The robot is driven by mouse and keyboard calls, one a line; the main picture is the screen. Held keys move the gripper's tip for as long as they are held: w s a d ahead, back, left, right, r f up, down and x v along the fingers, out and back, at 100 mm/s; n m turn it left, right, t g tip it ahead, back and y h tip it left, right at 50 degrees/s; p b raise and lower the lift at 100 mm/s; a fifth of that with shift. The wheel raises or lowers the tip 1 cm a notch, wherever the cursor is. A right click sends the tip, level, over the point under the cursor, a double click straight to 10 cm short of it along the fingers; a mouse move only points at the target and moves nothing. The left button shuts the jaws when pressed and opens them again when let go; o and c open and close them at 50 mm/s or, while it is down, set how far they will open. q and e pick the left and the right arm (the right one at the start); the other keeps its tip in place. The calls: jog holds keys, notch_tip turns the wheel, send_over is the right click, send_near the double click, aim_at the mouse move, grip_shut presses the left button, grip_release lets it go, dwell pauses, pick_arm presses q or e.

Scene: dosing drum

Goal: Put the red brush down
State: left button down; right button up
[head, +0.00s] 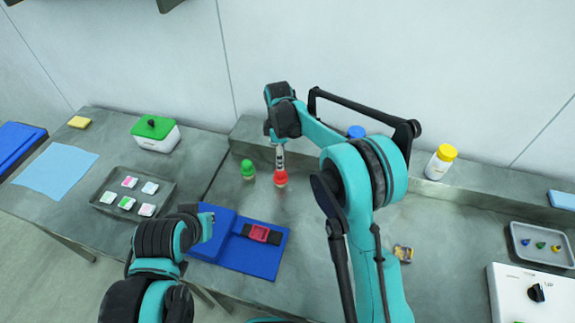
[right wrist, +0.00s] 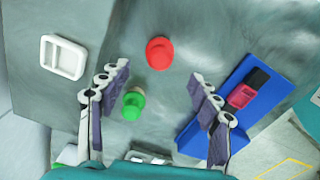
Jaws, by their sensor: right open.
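The red brush (head: 281,180) stands on the grey worktop, just below my right gripper (head: 280,158). In the right wrist view the red brush (right wrist: 159,53) shows as a round red top, beyond the open fingers and apart from both. My right gripper (right wrist: 161,82) is open with nothing between its fingers. My left gripper (head: 208,222) is beside the blue mat's left part; its fingers are too small to judge.
A green brush (head: 248,169) stands close left of the red one; it also shows in the right wrist view (right wrist: 134,103). A blue mat (head: 242,255) bears a red and black item (head: 262,234). A grey tray (head: 110,209) with small packets lies left.

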jog(key=s+d+r+m+t, duration=0.4)
jog(key=s+d+r+m, duration=0.6)
jog(key=s+r, duration=0.35)
jog(key=s+d+f+m+t, duration=0.1)
jog(key=s+d+m, duration=0.2)
jog(key=s, duration=0.4)
jog(key=s+d+f+m+t, duration=0.1)
jog(key=s+d+m+t, duration=0.1)
jog(key=s+d+m, duration=0.2)
jog(key=s, duration=0.3)
jog(key=shift+s+d+f, duration=0.2)
jog(key=shift+s+d, duration=0.1)
jog(key=shift+s, duration=0.1)
notch_tip(320, 180, down, 8)
jog(key=b, duration=0.8)
jog(key=shift+f, duration=0.25)
